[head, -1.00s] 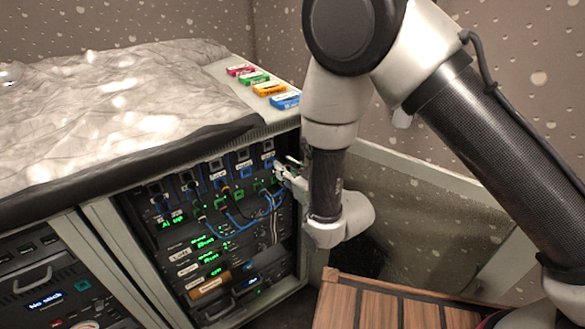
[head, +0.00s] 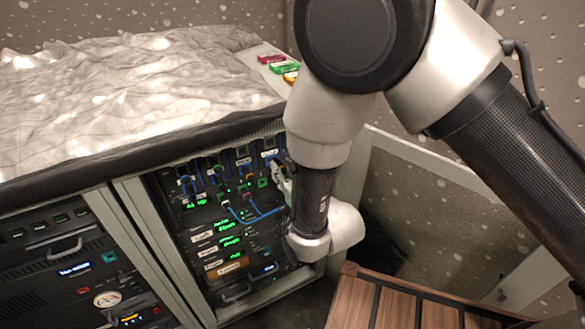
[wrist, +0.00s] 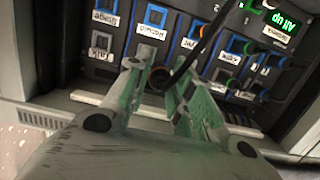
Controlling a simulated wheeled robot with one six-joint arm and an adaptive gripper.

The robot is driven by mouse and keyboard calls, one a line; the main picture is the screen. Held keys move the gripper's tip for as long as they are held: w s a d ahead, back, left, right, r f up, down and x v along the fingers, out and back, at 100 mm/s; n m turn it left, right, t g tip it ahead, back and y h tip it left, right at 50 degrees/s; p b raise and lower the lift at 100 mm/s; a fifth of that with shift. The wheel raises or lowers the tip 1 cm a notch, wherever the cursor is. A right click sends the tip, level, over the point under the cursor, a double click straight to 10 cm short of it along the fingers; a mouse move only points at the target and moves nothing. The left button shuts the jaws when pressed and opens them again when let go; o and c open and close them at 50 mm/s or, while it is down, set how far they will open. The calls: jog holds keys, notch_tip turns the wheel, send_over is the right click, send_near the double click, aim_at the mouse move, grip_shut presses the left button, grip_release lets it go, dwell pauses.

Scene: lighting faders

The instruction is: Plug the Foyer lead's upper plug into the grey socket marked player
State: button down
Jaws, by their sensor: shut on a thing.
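My gripper (wrist: 158,74) is shut on a small dark plug (wrist: 160,82), with a black cable (wrist: 212,38) running from it toward the top of the wrist view. I cannot tell from any label whether this is the Foyer lead's upper plug. The fingertips are close in front of a row of framed sockets, near a blue-framed socket (wrist: 155,15) with a white label below it. Some labels are blurred or turned over, and I cannot single out the grey player socket. In the head view my gripper (head: 283,180) is at the right end of the patch panel, partly hidden by my arm.
Blue leads (head: 258,214) hang across the rack front beside my gripper. Other plugs (wrist: 232,84) crowd the right of the wrist view. The rack's side panel (head: 345,180) stands just right of my arm. A wooden slatted surface (head: 375,300) lies below. Coloured blocks (head: 283,66) lie on top.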

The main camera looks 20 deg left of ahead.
jog(key=s+a, duration=0.4)
jog(key=shift+s, duration=0.4)
jog(key=shift+a, duration=0.1)
jog(key=shift+w+a, duration=0.4)
dwell(0.4)
jog(key=shift+r+x, duration=0.25)
jog(key=shift+x, duration=1.05)
jog(key=shift+r+x, duration=0.2)
jog(key=shift+x, duration=1.1)
jog(key=shift+w+a+r, duration=0.1)
jog(key=shift+w+a, duration=0.7)
jog(key=shift+a, duration=0.1)
jog(key=c, duration=1.2)
grip_release()
jog(key=shift+o, duration=0.2)
